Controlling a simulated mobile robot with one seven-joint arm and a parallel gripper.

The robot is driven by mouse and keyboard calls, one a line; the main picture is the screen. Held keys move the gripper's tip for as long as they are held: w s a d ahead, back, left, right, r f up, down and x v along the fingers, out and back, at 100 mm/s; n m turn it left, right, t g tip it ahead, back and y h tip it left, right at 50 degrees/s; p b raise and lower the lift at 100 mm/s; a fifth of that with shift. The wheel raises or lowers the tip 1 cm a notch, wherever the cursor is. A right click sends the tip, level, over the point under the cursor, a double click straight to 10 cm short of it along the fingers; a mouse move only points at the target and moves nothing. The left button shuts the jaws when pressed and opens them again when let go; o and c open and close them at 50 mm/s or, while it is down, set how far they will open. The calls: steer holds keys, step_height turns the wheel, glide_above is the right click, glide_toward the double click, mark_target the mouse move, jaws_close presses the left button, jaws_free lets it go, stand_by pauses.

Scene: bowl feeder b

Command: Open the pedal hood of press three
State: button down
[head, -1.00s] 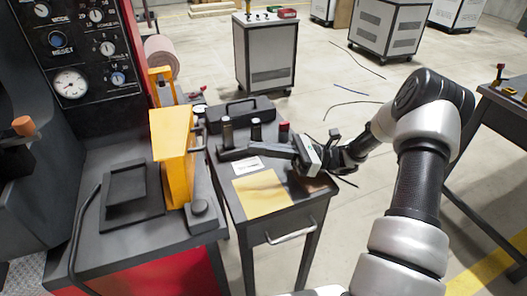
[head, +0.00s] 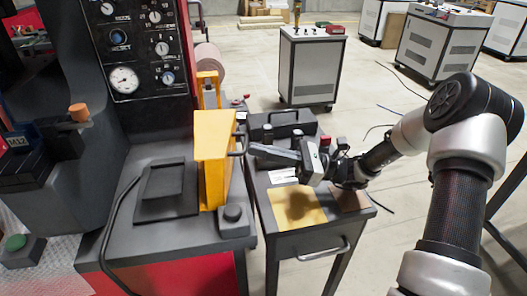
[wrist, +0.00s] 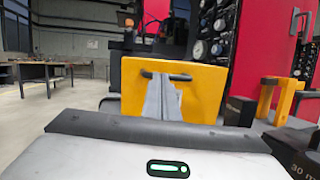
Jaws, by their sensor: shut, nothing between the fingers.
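The yellow hood (head: 212,160) stands upright on the dark press bench, with a dark bar handle (head: 238,143) on its right side. In the wrist view the hood's yellow face (wrist: 205,96) is straight ahead, with the handle (wrist: 182,77) across its upper part. My gripper (head: 252,151) is shut and empty, reaching left over the small table to just beside the handle. In the wrist view my grey fingers (wrist: 163,88) point at the hood and overlap the handle's middle; I cannot tell if they touch it.
The small dark table (head: 298,245) holds a black case (head: 283,123), a yellow sheet (head: 297,207) and several small items under my arm. A black-framed pad (head: 168,187) and a small dark block (head: 234,218) lie on the bench. A control panel (head: 130,45) rises behind.

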mark_target(245, 148)
steer(key=a+r+h+p, duration=0.1)
steer(key=p, duration=0.1)
steer(key=a+r+p, duration=0.1)
steer(key=r+p, duration=0.1)
steer(key=p, duration=0.1)
steer(key=s+a+r+h+p, duration=0.1)
steer(key=p, duration=0.2)
steer(key=shift+a+r+n+h, duration=0.3)
steer(key=shift+a+r+n, duration=0.05)
steer(key=shift+a+n, duration=0.05)
steer(key=shift+a+r+p, duration=0.1)
steer(key=shift+a+p, duration=0.35)
steer(key=shift+a, duration=0.1)
